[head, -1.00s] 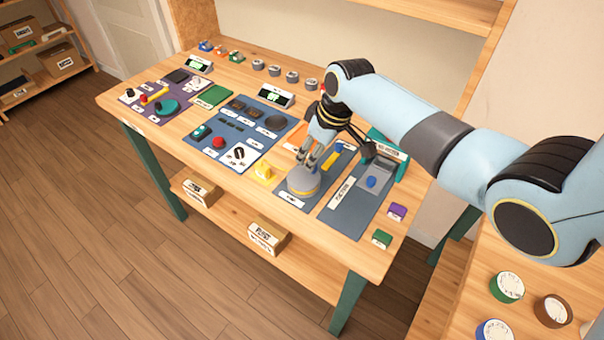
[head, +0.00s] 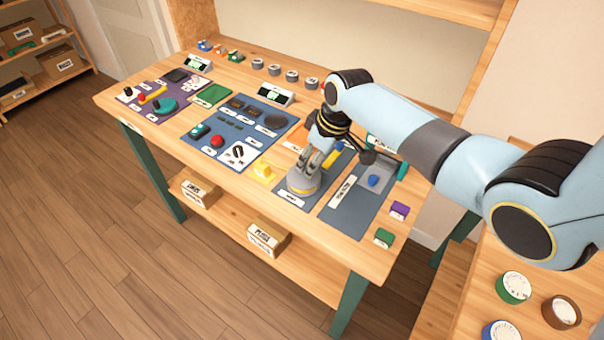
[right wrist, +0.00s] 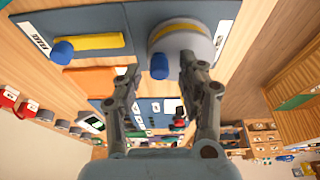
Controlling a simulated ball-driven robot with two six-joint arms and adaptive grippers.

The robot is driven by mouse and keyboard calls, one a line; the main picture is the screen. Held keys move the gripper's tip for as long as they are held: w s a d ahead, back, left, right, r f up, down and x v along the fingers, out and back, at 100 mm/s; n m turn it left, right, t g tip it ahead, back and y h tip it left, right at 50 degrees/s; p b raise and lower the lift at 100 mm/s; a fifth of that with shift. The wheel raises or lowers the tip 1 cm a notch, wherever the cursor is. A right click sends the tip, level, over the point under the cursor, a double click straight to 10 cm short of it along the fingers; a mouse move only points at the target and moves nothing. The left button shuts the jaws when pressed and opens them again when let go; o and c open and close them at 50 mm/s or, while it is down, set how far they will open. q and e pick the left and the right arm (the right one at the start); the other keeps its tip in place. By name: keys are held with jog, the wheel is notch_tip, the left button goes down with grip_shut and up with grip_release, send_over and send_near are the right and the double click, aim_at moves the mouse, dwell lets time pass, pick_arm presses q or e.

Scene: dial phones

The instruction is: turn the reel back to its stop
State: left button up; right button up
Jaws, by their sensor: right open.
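The reel, a round grey drum with a yellow band (head: 303,184), sits on a blue-grey panel at the front right of the workbench. It also shows at the top of the right wrist view (right wrist: 190,36), with a blue knob (right wrist: 159,66) on its near edge. My right gripper (head: 308,164) is over the reel with its fingers pointing down. In the right wrist view its open fingers (right wrist: 160,76) appear on either side of the blue knob; contact cannot be told. The fingers hide part of the reel in the head view. My left gripper is not in view.
A yellow piece (head: 263,170) lies left of the reel. A panel with a blue knob (head: 374,181) is to its right, with purple (head: 399,211) and green (head: 384,237) blocks beyond. A panel of switches (head: 241,128) is further left. The floor in front is clear.

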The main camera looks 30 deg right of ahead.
jog(key=shift+f, duration=0.2)
jog(key=shift+r+p, duration=0.2)
jog(key=shift+p, duration=0.1)
jog(key=shift+c, duration=0.5)
jog(key=c, duration=0.5)
